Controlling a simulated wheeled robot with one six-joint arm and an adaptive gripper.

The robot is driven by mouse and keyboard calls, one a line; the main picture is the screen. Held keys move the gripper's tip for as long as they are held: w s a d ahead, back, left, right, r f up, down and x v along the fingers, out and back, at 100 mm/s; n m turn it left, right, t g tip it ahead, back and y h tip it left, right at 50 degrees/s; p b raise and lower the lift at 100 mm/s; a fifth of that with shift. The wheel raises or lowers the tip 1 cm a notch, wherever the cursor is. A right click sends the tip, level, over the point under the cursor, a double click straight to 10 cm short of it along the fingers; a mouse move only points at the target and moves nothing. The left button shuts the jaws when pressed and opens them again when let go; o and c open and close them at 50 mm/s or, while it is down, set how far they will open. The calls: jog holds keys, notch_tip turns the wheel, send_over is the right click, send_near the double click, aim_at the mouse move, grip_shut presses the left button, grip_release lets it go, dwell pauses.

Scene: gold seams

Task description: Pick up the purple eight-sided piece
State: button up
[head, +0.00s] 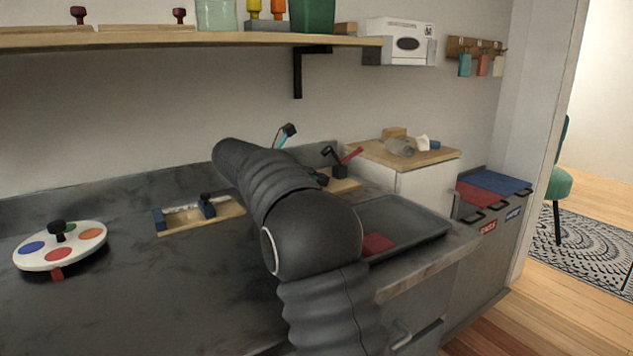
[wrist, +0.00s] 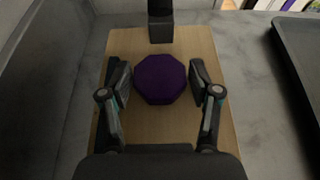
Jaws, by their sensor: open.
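The purple eight-sided piece (wrist: 160,79) lies on a wooden board (wrist: 188,45) in the wrist view. My gripper (wrist: 163,80) is open, with one finger on each side of the piece. The left finger looks very close to the piece, and a narrow gap shows on the right. I cannot tell whether either finger touches it. In the head view my own arm covers most of the board (head: 345,185), and the piece is hidden there.
A dark post (wrist: 160,22) stands at the board's far end. A dark tray (head: 425,220) lies to the right, with a red piece (head: 377,243) in it. A wooden holder (head: 190,219) and a round white palette (head: 88,236) are on the counter to the left.

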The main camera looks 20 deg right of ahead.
jog(key=c, duration=0.9)
jog(key=shift+o, duration=0.2)
jog(key=shift+r, duration=0.15)
